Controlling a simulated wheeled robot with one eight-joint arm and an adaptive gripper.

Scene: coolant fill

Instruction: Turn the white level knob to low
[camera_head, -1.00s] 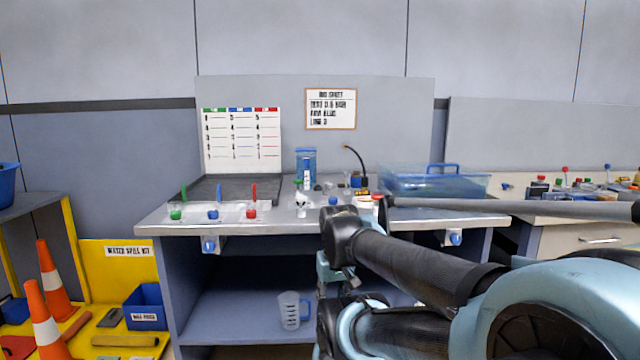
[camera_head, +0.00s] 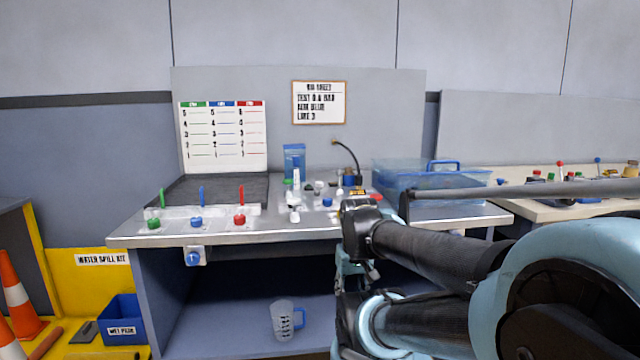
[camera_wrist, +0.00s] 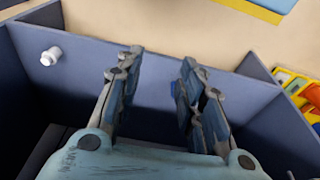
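A small white knob-like piece (camera_head: 294,214) stands near the front edge of the bench top, left of my arm in the head view. I cannot read a level mark on it or tell its setting. In the wrist view a small white cylindrical piece (camera_wrist: 51,55) shows against a blue-grey panel, left of my fingers; I cannot tell whether it is the same thing. My gripper (camera_wrist: 160,60) is open and empty, its two fingers well apart. In the head view my arm hides most of the gripper, which hangs near the bench front.
A blue knob (camera_head: 193,257) is under the front edge. A measuring jug (camera_head: 285,320) stands on the lower shelf. Cones (camera_head: 18,295) stand at left.

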